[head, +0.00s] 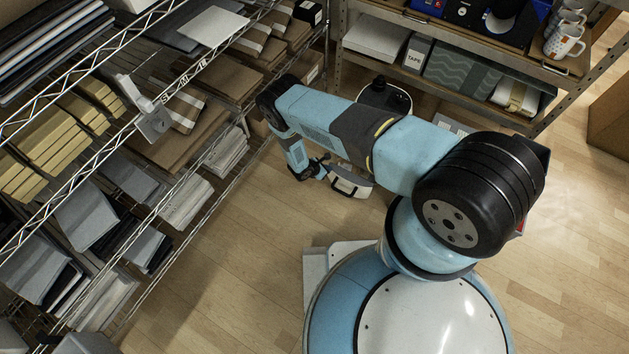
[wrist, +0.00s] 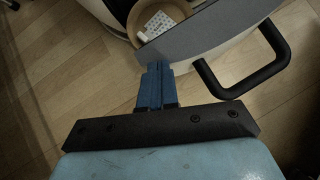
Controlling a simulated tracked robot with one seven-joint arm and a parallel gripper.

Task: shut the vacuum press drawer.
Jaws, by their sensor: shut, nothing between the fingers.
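The vacuum press (head: 385,97), dark-topped and round, stands on the floor by the back shelf, partly hidden by my arm. Its drawer (head: 352,183) sticks out toward the front with a pale front and a dark handle. In the wrist view the grey curved drawer front (wrist: 225,38) and black handle (wrist: 243,82) show. Behind the front is a round brown-rimmed recess (wrist: 172,12) with something pale and patterned inside. My gripper (wrist: 154,68) is shut and empty. Its blue fingertips are at the drawer front, left of the handle; I cannot tell whether they touch.
A wire rack (head: 150,150) with boxes and bins runs along the left, close to my arm. A back shelf (head: 450,35) holds a tape box, a patterned box and several mugs (head: 565,40). The wooden floor (head: 230,240) in front of the drawer is clear.

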